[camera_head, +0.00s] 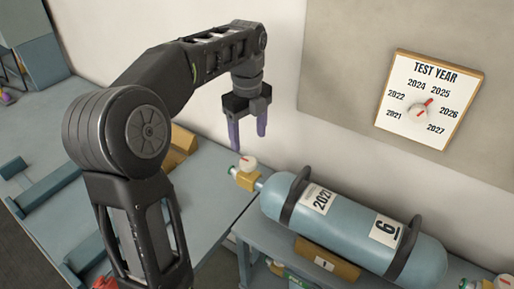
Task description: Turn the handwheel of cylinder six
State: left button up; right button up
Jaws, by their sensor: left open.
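Cylinder six (345,228) is a blue-grey gas cylinder lying on its side, with a "6" label (386,232) and a year label (318,198). Its pale, round handwheel (248,162), with a red mark, sits at its left end by the brass-coloured valve (246,181). My left gripper (248,142) is open, with its purple fingers pointing down. In the picture the fingers are just above the handwheel, and nothing shows between them. I cannot tell the exact gap in depth. My right gripper is out of view.
A "TEST YEAR" dial (412,133) hangs on the wall, its red pointer towards 2025. Dark straps (293,196) hold the cylinder. Another valve end with a pale wheel (503,283) is at the lower right. A blue-grey bench (215,180) stands left of the cylinder.

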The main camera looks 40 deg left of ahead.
aim_at(248, 161)
pick_arm(q)
jog(key=shift+s+r, duration=0.1)
jog(key=shift+s, duration=0.2)
jog(key=shift+w+f, duration=0.15)
jog(key=shift+f, duration=0.35)
notch_tip(248, 161, down, 7)
jog(key=shift+r+p, duration=0.1)
jog(key=shift+p, duration=0.35)
jog(key=shift+c, duration=0.3)
jog(key=c, duration=1.3)
